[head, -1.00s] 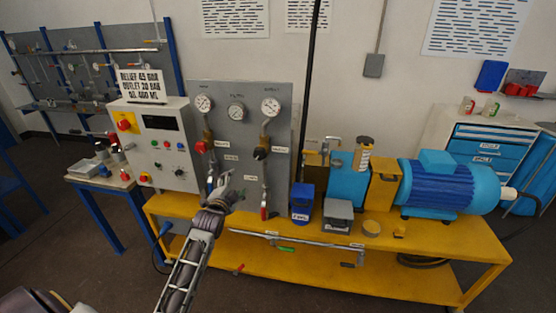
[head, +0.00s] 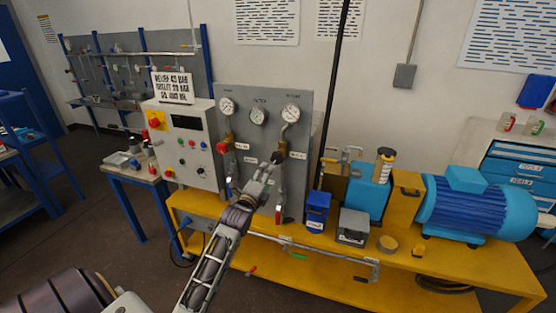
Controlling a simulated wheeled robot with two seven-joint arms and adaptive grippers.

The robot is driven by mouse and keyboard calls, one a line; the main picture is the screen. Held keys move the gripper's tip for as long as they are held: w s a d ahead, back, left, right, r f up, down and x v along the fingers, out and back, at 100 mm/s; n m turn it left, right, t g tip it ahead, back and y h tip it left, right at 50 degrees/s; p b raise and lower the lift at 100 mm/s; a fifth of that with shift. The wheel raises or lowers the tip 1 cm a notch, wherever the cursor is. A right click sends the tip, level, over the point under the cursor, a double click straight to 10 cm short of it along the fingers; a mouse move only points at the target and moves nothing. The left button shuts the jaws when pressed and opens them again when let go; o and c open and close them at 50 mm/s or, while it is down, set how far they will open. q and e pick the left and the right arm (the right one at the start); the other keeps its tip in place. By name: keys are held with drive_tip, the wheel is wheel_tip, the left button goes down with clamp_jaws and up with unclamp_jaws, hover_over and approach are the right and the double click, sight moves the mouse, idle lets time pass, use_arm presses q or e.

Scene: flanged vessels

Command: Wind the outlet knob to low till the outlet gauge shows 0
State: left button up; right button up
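A grey panel (head: 240,98) carries three round white gauges. The right gauge (head: 291,113), which I take as the outlet gauge, sits above a pipe; its needle is too small to read. A small black knob (head: 277,157), seemingly the outlet knob, is on that pipe below it. My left gripper (head: 267,170) is in front of the panel, with its fingertips at or just below the black knob. I cannot tell whether they touch it, or whether the fingers are open or shut. My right gripper is out of view.
A red knob (head: 221,147) is on the panel's left pipe. A red-handled valve (head: 278,216) hangs low on the right pipe. A control box (head: 188,150) stands left. A blue box (head: 317,209) and a motor (head: 478,208) sit on the yellow bench (head: 440,268).

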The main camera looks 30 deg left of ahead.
sight(276, 160)
use_arm(q)
drive_tip(key=shift+r+m, duration=0.15)
drive_tip(key=shift+m, duration=2.05)
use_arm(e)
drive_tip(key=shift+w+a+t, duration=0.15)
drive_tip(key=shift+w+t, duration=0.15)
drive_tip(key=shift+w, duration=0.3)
use_arm(q)
drive_tip(key=shift+w, duration=0.1)
drive_tip(key=shift+p+x, duration=1.4)
drive_tip(key=shift+x, duration=5.45)
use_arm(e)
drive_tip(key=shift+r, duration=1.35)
use_arm(q)
drive_tip(key=shift+d+r, duration=0.1)
drive_tip(key=shift+r, duration=0.05)
drive_tip(key=shift+c, duration=0.2)
drive_tip(key=c, duration=1)
